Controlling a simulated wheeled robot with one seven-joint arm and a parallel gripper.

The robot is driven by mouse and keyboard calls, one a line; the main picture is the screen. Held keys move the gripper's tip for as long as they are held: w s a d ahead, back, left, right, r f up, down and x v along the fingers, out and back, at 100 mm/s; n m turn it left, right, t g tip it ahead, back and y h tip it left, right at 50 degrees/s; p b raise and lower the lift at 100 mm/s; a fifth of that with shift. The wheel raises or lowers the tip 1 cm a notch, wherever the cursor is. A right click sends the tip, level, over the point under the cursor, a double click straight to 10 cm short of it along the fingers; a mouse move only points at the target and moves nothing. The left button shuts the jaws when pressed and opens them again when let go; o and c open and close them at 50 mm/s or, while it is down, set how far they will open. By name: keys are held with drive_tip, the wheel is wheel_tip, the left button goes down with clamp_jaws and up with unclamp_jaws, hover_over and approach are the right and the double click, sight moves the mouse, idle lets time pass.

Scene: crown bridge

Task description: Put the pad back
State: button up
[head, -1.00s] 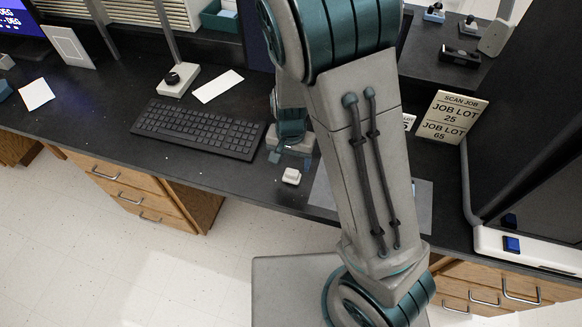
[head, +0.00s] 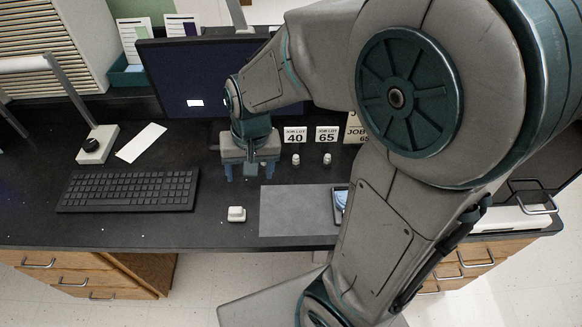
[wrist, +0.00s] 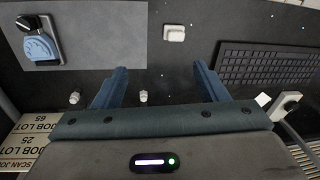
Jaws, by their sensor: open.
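The pictures do not make clear which thing is the pad. A flat grey mat (head: 290,212) lies on the dark counter, and it also shows in the wrist view (wrist: 108,50). A small white block (head: 236,214) sits left of the mat; the wrist view shows it too (wrist: 174,33). A dark-edged tray with a blue shape (wrist: 38,45) lies on the mat, partly hidden by my arm in the head view. My gripper (head: 250,173) is open and empty, pointing down beyond the white block. Its spread fingers (wrist: 160,72) show nothing between them.
A black keyboard (head: 128,190) lies to the left. Two small white pieces (head: 296,160) (head: 327,160) stand before the job lot signs (head: 295,135). A monitor (head: 190,80) stands behind my gripper. A lamp base (head: 97,145) and white paper (head: 141,143) are at left.

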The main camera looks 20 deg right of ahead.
drive_tip(key=s+d+r+n+t+h, duration=0.1)
drive_tip(key=s+d+r+n+t, duration=0.1)
drive_tip(key=s+d+r, duration=0.4)
drive_tip(key=s+r, duration=0.1)
drive_tip(key=s, duration=0.1)
drive_tip(key=shift+s+d, duration=0.3)
idle(1.5)
